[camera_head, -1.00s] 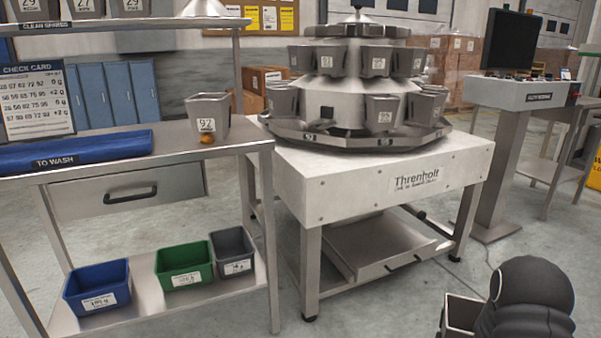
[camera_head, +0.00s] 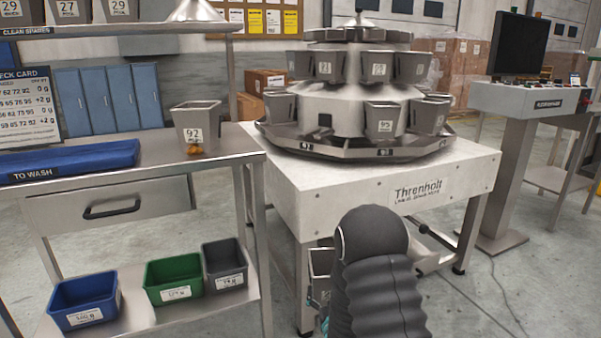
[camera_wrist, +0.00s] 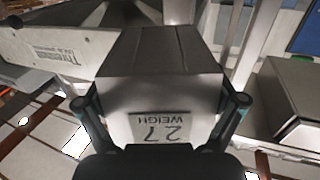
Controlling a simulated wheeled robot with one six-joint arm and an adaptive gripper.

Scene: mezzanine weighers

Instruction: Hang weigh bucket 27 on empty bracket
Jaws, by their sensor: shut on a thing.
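My gripper (camera_wrist: 161,103) is shut on a grey metal weigh bucket (camera_wrist: 165,65), one finger on each side. Its label reads "27 WEIGH" and appears upside down in the wrist view. In the head view the held bucket (camera_head: 320,263) shows in part beside my dark arm, low in front of the weigher table. The weigher (camera_head: 355,75) carries grey buckets in two tiers. A gap in its lower tier shows a small dark plate (camera_head: 324,120), between a bucket at left (camera_head: 280,106) and a bucket (camera_head: 382,122) at right.
A bucket labelled 92 (camera_head: 197,120) stands on the left bench with orange bits by it. Blue (camera_head: 84,300), green (camera_head: 172,278) and grey bins are below. A control console (camera_head: 530,100) stands right.

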